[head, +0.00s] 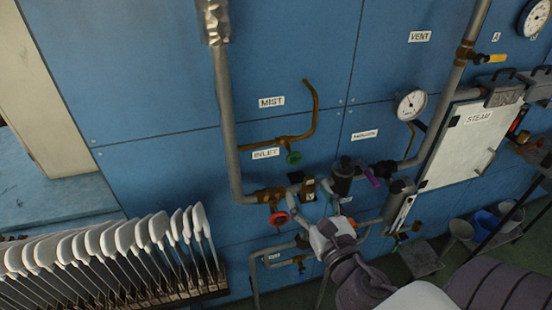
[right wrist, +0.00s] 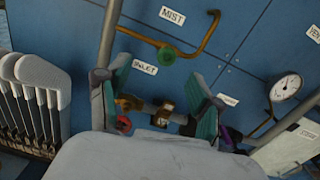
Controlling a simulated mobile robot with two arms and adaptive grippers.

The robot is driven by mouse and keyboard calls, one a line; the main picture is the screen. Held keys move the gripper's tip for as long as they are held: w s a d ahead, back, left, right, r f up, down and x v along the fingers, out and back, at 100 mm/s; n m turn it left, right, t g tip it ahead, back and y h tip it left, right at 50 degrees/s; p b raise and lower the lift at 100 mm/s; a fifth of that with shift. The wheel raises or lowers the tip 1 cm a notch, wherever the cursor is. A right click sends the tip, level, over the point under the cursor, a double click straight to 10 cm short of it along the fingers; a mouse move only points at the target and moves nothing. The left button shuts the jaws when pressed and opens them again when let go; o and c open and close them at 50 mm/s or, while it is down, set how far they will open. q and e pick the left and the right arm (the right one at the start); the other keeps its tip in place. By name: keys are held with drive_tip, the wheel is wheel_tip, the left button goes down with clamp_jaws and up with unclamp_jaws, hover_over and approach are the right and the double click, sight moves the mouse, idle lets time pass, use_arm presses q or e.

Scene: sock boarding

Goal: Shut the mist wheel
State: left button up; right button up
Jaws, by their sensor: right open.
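The mist wheel is a small green handwheel (head: 293,157) on a brass pipe below the MIST label (head: 271,102). It also shows in the right wrist view (right wrist: 166,54), beyond and between the tips of my fingers. My right gripper (head: 315,200) is open and empty, below the green wheel and apart from it in the head view. Its two teal-padded fingers (right wrist: 158,78) stand wide apart in the right wrist view. My left gripper is in neither view.
A red wheel (head: 278,218) on the inlet pipe sits low, near my right gripper's left finger. Vertical grey pipes (head: 226,120), a gauge (head: 410,104) and the STEAM cabinet (head: 455,145) flank the area. A rack of white sock boards (head: 125,238) stands at lower left.

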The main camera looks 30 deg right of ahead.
drive_tip(key=p, duration=0.3)
approach(295, 159)
drive_tip(key=w, duration=0.3)
drive_tip(key=shift+g+h, duration=0.3)
drive_tip(key=shift+h, duration=0.1)
drive_tip(key=p+x, duration=0.1)
drive_tip(key=x, duration=0.2)
drive_tip(key=p+x, duration=0.1)
drive_tip(key=x, duration=0.2)
drive_tip(key=shift+w+d+r, duration=0.1)
drive_tip(key=shift+r, duration=0.1)
drive_tip(key=shift+w+d+f, duration=0.1)
drive_tip(key=shift+w+d, duration=0.1)
drive_tip(key=shift+w, duration=0.5)
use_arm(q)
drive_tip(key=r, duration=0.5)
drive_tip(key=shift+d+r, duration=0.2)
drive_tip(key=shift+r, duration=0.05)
use_arm(e)
drive_tip(key=shift+c, duration=0.3)
drive_tip(key=c, duration=1.1)
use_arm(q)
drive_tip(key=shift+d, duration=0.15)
